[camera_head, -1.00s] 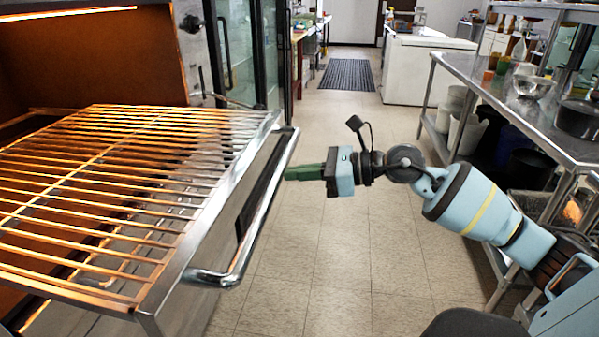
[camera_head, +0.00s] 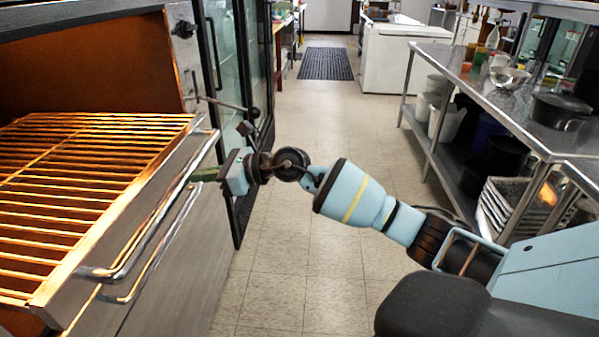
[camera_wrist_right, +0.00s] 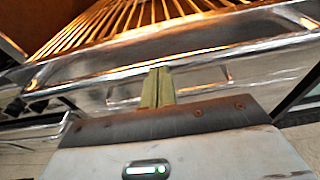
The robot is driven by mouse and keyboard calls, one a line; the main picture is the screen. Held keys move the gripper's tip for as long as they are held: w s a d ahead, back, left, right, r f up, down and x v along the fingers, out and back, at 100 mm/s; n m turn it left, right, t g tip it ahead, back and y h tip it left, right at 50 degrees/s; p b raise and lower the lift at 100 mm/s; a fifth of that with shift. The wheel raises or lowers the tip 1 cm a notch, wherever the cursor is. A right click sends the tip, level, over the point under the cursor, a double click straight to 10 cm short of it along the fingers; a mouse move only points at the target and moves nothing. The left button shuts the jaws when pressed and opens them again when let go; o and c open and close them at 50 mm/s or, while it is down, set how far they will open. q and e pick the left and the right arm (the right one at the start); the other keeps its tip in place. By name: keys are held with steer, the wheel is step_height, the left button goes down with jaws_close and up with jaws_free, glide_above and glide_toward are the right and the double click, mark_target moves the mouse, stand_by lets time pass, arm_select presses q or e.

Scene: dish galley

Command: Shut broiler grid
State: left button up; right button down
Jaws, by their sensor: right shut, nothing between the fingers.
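The broiler grid (camera_head: 85,165), a rack of glowing orange bars with a steel front panel, sticks partly out of the broiler at the left of the head view. A chrome bar handle (camera_head: 140,243) runs along its front. My right gripper (camera_head: 203,174) is shut and empty, its green fingers at the far end of the grid's front by the handle. In the right wrist view the fingers (camera_wrist_right: 157,88) point at the grid's front panel (camera_wrist_right: 190,62); whether they touch it I cannot tell. My left gripper is out of view.
The broiler's orange inner wall (camera_head: 90,70) is behind the grid. Glass-doored cabinets (camera_head: 232,75) stand beyond it. A steel table (camera_head: 490,95) with pots and bowls is on the right. The aisle floor (camera_head: 310,220) between is clear.

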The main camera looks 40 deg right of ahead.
mark_target(164, 172)
steer(key=x, duration=0.4)
steer(key=r+x, duration=0.1)
steer(key=x, duration=0.1)
steer(key=shift+w+a, duration=0.35)
steer(key=shift+w, duration=0.15)
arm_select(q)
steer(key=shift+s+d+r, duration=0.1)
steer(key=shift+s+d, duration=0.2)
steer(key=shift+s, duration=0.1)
arm_select(e)
steer(key=shift+r, duration=0.2)
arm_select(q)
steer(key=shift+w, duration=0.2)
arm_select(e)
steer(key=shift+r, duration=0.1)
